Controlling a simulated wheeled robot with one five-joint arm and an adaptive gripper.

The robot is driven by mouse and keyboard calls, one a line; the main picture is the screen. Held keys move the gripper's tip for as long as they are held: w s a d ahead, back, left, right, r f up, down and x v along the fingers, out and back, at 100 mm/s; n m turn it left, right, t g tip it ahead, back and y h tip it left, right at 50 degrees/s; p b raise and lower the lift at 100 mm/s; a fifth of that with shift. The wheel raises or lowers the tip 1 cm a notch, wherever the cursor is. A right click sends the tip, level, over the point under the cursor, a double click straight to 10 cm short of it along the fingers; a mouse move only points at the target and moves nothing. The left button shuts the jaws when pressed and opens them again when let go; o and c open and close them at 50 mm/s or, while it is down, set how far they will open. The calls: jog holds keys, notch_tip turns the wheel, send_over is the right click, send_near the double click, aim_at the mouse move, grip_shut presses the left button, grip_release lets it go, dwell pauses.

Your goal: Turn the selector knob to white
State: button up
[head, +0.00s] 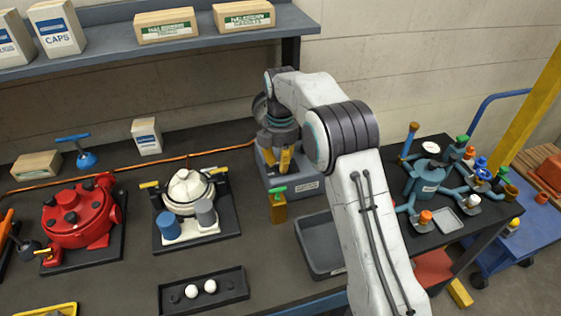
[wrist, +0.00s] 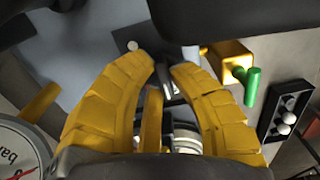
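My gripper (head: 281,165) points down over a grey box (head: 299,184) at the back of the bench. In the wrist view its two yellow fingers (wrist: 164,68) curve inward, with a small gap between the tips. A dark grey metallic part (wrist: 170,85) shows in that gap, and a yellow bar (wrist: 152,118) shows behind it. I cannot tell whether the fingers grip the grey part or whether it is the selector knob. A white dot (wrist: 132,45) lies on the grey face just beyond the left fingertip. My gripper and arm hide much of the box in the head view.
A yellow block with a green handle (head: 279,203) stands close in front of the box. A gauge (wrist: 15,155) is near the left finger. A red pump (head: 80,217), a white pump (head: 188,190), a grey tray (head: 312,250) and a shelf (head: 105,38) surround the work area.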

grip_shut()
jog(key=shift+m, duration=0.3)
jog(key=m+p, duration=0.2)
jog(key=m, duration=0.2)
jog(key=shift+w+d+m, duration=0.1)
jog(key=shift+d+m, duration=0.05)
jog(key=shift+m, duration=0.25)
jog(key=m, duration=0.3)
jog(key=shift+d+m+p, duration=0.1)
jog(key=shift+m+p, duration=0.2)
jog(key=shift+p, duration=0.05)
jog(key=m, duration=0.4)
jog(key=shift+d+m, duration=0.1)
jog(key=shift+m, duration=0.2)
jog(key=m, duration=0.6)
jog(key=shift+d+p, duration=0.15)
jog(key=shift+p, duration=0.15)
jog(key=m, duration=0.7)
jog(key=shift+s+f, duration=0.1)
jog(key=shift+s, duration=0.2)
jog(key=shift+m, duration=0.3)
